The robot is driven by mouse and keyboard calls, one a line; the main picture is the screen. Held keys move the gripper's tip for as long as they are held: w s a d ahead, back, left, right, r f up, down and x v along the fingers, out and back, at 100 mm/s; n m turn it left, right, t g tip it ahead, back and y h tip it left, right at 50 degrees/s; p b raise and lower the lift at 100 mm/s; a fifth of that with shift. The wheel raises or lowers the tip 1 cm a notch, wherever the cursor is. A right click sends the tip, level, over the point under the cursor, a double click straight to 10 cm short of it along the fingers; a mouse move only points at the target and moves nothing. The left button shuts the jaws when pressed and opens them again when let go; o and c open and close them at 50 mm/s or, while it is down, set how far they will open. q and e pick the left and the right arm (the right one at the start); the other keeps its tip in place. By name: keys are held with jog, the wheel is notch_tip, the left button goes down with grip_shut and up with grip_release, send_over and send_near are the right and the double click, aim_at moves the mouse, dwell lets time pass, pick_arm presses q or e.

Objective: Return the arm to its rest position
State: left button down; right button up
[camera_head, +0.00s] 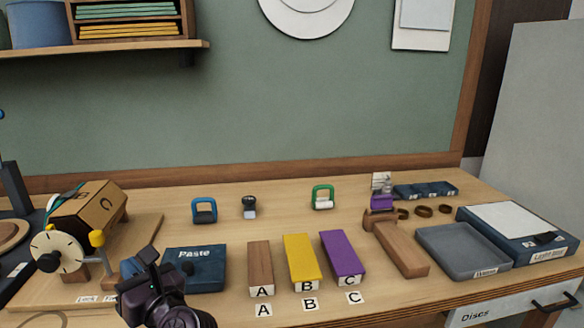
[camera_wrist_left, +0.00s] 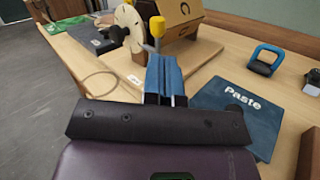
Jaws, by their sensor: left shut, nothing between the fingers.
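My left gripper (camera_head: 134,268) is at the lower left of the head view, just left of the dark blue Paste box (camera_head: 195,272) and in front of the wooden board with the dial. In the left wrist view its blue fingers (camera_wrist_left: 164,76) are together with nothing between them, pointing toward the dial and the yellow-topped post. The Paste box (camera_wrist_left: 238,112) lies right of the fingers there. My right gripper is in neither view.
Blocks A (camera_head: 261,265), B (camera_head: 301,260) and C (camera_head: 341,256) stand mid-table. A cardboard box (camera_head: 92,215), dial (camera_head: 57,250) and yellow-topped post (camera_head: 97,240) are at left. A grey tray (camera_head: 462,250) and Light box (camera_head: 520,232) are at right.

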pick_arm(q)
jog(key=s+d+f+m+t+h, duration=0.3)
jog(key=f+m+t+h, duration=0.4)
jog(key=m, duration=0.9)
jog(key=s+d+f+m+t+h, duration=0.35)
jog(key=m+h, duration=0.45)
jog(key=m, duration=0.9)
jog(key=s+a+f+m+g+h, duration=0.1)
jog(key=s+f+m+g, duration=0.4)
jog(key=f, duration=0.5)
jog(key=s+a+f+m+g+p, duration=0.1)
jog(key=s+f+m+g, duration=0.4)
jog(key=s+f+m, duration=0.3)
notch_tip(320, 180, down, 2)
jog(key=shift+s+a+f+m+h, duration=0.1)
jog(key=shift+s+a+m+h, duration=0.25)
jog(key=shift+s, duration=0.4)
jog(key=shift+d, duration=0.1)
